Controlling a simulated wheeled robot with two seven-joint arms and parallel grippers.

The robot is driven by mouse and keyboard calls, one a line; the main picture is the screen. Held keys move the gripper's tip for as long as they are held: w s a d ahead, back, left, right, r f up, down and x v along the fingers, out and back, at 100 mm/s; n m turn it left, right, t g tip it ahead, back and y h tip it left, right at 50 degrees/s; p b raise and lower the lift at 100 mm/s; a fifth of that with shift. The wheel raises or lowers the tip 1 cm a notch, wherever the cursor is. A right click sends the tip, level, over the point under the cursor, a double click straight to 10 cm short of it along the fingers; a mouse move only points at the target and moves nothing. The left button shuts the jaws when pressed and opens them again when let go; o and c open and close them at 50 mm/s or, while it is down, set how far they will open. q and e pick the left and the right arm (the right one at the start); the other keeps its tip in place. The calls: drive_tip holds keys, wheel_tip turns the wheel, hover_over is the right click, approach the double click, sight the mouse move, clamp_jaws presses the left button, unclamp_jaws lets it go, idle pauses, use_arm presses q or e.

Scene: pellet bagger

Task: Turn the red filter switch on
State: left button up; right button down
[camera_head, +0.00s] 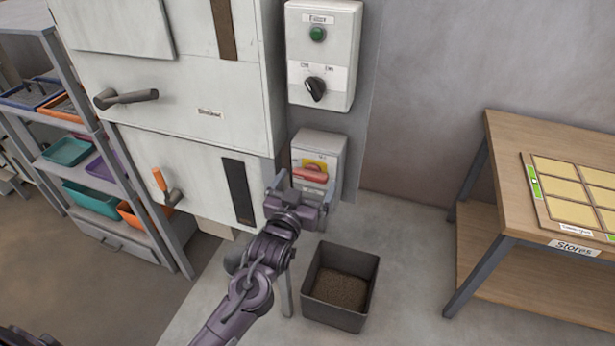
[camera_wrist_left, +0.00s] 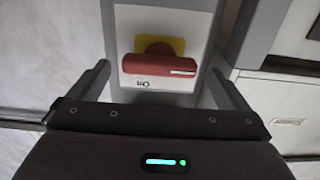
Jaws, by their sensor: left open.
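The red filter switch (camera_head: 310,174) is a red bar handle on a yellow plate, on a small grey box (camera_head: 328,150) low on the machine's side. In the left wrist view the red handle (camera_wrist_left: 160,66) lies roughly horizontal across the yellow plate (camera_wrist_left: 172,44), with a small label, upside down there, beside it. My left gripper (camera_head: 306,186) is open and empty, just in front of the box. In the left wrist view its two fingers stand on either side of the handle, apart from it. My right gripper is not in view.
Above is a panel with a green button (camera_head: 317,34) and a black knob (camera_head: 315,89). A grey bin of brown pellets (camera_head: 342,250) stands on the floor below. A wooden table (camera_head: 500,135) is at right, shelves with trays (camera_head: 70,150) at left. An orange-handled lever (camera_head: 160,180) is on the machine.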

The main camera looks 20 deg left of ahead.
use_arm(q)
drive_tip(key=shift+w, duration=0.75)
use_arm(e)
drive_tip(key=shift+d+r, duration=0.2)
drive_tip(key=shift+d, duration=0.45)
use_arm(q)
drive_tip(key=c, duration=1)
